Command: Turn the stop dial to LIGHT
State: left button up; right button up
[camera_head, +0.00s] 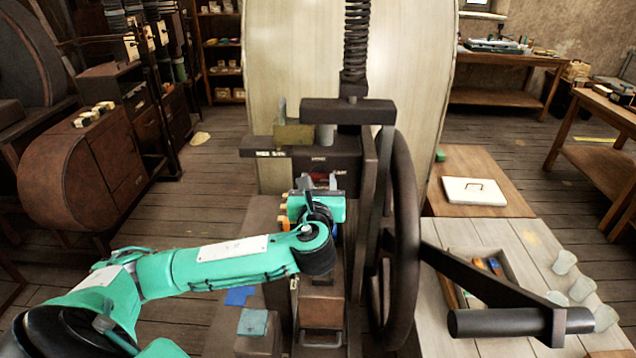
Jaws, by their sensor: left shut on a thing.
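The dark handwheel press (345,110) stands in the middle. My left gripper (321,183) reaches in under its crosshead, with the fingers pointing away from me. It is shut on a small part with red on it (322,175), which looks to be the stop dial. The gripper hides most of this part, so its setting and any LIGHT mark cannot be read. A dark label bar (275,153) with small white lettering sits just above and to the left. My right gripper is not in view.
The big handwheel (403,240) stands close to the right of my left gripper. Its crank handle (515,322) sticks out at the lower right. A side table (530,240) holds an open tray. A teal pad (253,322) lies at the lower left of the press.

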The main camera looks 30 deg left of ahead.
pick_arm(q)
jog(key=n+b, duration=0.1)
jog(key=n, duration=0.3)
jog(key=shift+f+n, duration=0.15)
jog(key=shift+n, duration=0.15)
jog(key=n+b, duration=0.1)
jog(key=n, duration=0.3)
jog(key=shift+s+a+n, duration=0.1)
jog(key=shift+n, duration=0.2)
jog(key=n+b, duration=0.1)
jog(key=n, duration=0.3)
jog(key=shift+f, duration=0.1)
jog(key=shift+n+b, duration=0.65)
jog(key=shift+n, duration=1.55)
jog(key=o, duration=1)
jog(key=shift+a, duration=0.1)
